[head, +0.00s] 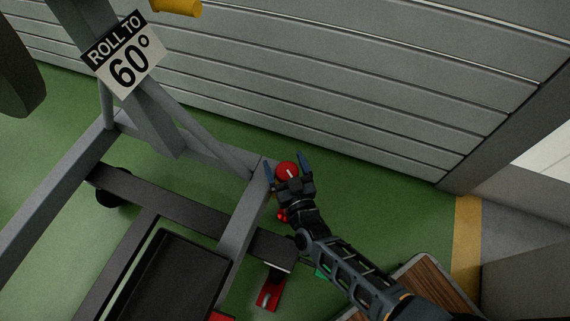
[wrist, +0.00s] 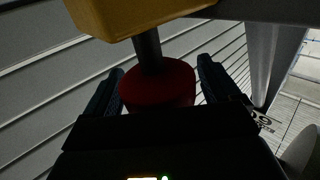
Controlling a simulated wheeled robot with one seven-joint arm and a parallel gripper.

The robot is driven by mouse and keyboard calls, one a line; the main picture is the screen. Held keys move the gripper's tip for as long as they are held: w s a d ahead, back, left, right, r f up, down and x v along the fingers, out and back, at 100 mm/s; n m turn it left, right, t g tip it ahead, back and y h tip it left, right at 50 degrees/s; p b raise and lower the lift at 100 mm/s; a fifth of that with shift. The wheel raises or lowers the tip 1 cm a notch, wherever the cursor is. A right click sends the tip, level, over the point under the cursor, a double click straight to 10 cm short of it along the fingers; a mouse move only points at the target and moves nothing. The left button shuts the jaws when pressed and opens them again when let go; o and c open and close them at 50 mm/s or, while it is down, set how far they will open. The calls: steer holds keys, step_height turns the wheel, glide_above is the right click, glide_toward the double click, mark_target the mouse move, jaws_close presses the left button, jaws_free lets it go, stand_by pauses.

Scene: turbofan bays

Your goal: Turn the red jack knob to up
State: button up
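The red knob (head: 287,170) is round with a short white line on its top. It sits near the end of the grey stand frame, low by the green floor. My gripper (head: 287,168) is at it with one blue finger on each side. In the wrist view the red knob (wrist: 158,86) hangs on a dark shaft under a yellow block (wrist: 130,14), between my gripper's fingers (wrist: 161,80). The fingers look open, with narrow gaps beside the knob. Its marked face is hidden in the wrist view.
The grey stand frame (head: 243,220) bears a "ROLL TO 60°" sign (head: 125,55). A red foot piece (head: 268,296) lies below it. A slatted grey wall (head: 350,95) stands behind. A wood-topped item (head: 432,284) is at the lower right. Green floor is clear right of my gripper.

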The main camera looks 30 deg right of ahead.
steer(key=c, duration=0.9)
steer(key=shift+a+f+n+y+b, duration=0.1)
steer(key=shift+n+y+b, duration=0.3)
steer(key=shift+y, duration=0.1)
steer(key=shift+a+n+t+y+b, duration=0.15)
steer(key=shift+n+y+b, duration=0.45)
steer(key=shift+y, duration=0.5)
steer(key=shift+a+n+t+y+b, duration=0.15)
steer(key=shift+n+y+b, duration=0.2)
steer(key=shift+n+y, duration=0.55)
steer(key=shift+a+n+g+y, duration=0.1)
steer(key=shift+n+g+y, duration=0.25)
steer(key=shift+n+y, duration=0.85)
steer(key=shift+a+n+g+y, duration=0.1)
steer(key=shift+n+g+y, duration=0.35)
steer(key=shift+y, duration=1.45)
steer(key=shift+s+n+y, duration=0.1)
steer(key=shift+n+y, duration=0.35)
steer(key=shift+y, duration=0.05)
steer(key=o, duration=1)
steer(key=shift+c, duration=0.2)
steer(key=p+v, duration=0.1)
steer(key=v, duration=0.6)
steer(key=shift+s+d+p, duration=0.2)
steer(key=shift+s+p, duration=0.1)
steer(key=shift+s, duration=0.05)
